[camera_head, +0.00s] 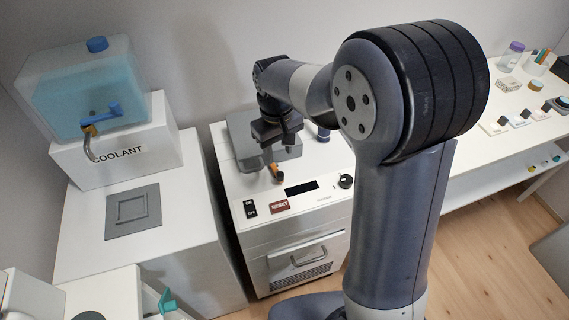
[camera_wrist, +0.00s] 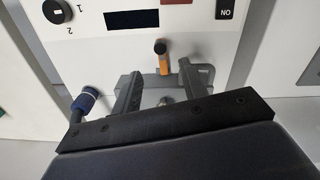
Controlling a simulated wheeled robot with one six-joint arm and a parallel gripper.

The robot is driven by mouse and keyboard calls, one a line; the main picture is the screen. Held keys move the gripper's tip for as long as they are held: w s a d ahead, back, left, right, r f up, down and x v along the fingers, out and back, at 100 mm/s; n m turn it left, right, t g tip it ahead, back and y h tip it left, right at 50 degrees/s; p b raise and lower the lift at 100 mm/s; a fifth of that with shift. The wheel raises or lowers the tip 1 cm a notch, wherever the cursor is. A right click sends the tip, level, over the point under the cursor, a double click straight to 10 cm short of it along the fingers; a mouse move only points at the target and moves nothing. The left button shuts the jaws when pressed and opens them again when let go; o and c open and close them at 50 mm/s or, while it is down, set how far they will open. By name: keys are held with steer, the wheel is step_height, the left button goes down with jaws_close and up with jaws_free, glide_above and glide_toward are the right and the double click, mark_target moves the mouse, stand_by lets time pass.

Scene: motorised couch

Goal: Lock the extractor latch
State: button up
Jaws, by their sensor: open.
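The latch appears to be the small orange lever with a black tip (camera_wrist: 161,57) at the front edge of the grey extractor lid (camera_wrist: 205,72). In the head view the orange lever (camera_head: 276,174) stands just behind the dark display on the white cabinet. My gripper (camera_wrist: 158,69) is open, its two dark fingers on either side of the lever with gaps between; I cannot tell whether they touch it. In the head view my gripper (camera_head: 274,150) hangs over the lid (camera_head: 240,128) and hides part of it.
The white cabinet carries a red RESET button (camera_head: 279,206), a black switch (camera_head: 250,208) and a black knob (camera_head: 346,181). A blue-capped part (camera_wrist: 83,101) stands beside the lid. A coolant tank (camera_head: 80,90) is at left, a shelf with small items (camera_head: 510,125) at right.

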mark_target(280, 174)
step_height(280, 174, down, 9)
steer(key=shift+r, duration=0.1)
steer(key=shift+c, duration=0.4)
jaws_close()
